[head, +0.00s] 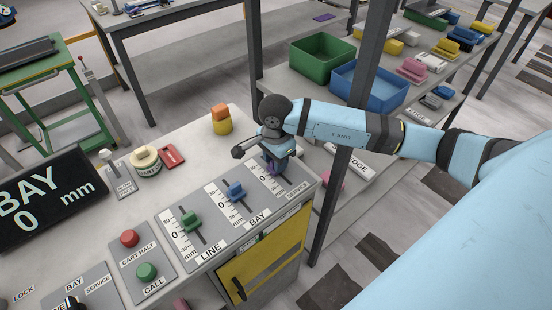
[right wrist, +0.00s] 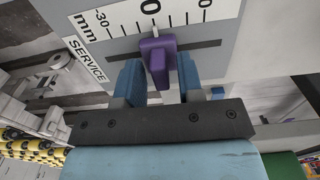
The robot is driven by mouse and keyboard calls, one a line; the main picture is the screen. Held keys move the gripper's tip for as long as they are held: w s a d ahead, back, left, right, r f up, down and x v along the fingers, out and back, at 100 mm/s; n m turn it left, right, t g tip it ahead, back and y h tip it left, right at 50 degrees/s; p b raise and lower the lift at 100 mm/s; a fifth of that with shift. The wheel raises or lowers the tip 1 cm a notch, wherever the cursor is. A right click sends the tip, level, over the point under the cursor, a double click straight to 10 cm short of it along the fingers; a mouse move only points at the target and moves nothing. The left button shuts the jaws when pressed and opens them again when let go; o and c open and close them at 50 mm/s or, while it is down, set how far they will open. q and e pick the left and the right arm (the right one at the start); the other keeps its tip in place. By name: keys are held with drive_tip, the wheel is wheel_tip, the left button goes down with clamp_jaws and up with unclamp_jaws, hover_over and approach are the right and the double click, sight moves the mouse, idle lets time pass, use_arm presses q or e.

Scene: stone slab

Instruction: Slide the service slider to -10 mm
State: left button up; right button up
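The service slider is a purple knob (right wrist: 157,58) on a dark slot in the right wrist view, close to the 0 mark of its scale. In the head view the purple knob (head: 272,168) shows partly beneath my right gripper. My right gripper (right wrist: 159,82) has its two blue fingers on either side of the knob. Gaps show between the fingers and the knob's narrow end, so it looks open around it. It also shows from above in the head view (head: 275,156). My left gripper is out of view.
To the left on the panel are the blue bay slider (head: 236,191) and green line slider (head: 190,221). The display (head: 42,200) reads BAY 0 mm. Red (head: 129,238) and green (head: 146,271) buttons sit nearer. A yellow-orange block stack (head: 221,121) stands behind.

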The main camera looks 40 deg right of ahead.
clamp_jaws()
drive_tip(key=shift+s+d+f+b, duration=0.1)
drive_tip(key=shift+s+f+b, duration=0.05)
drive_tip(key=shift+s+b, duration=0.4)
drive_tip(key=shift+s, duration=0.2)
drive_tip(key=shift+o, duration=1.1)
unclamp_jaws()
drive_tip(key=shift+r, duration=0.2)
wheel_tip(320, 180, up, 14)
drive_tip(key=shift+f, duration=0.2)
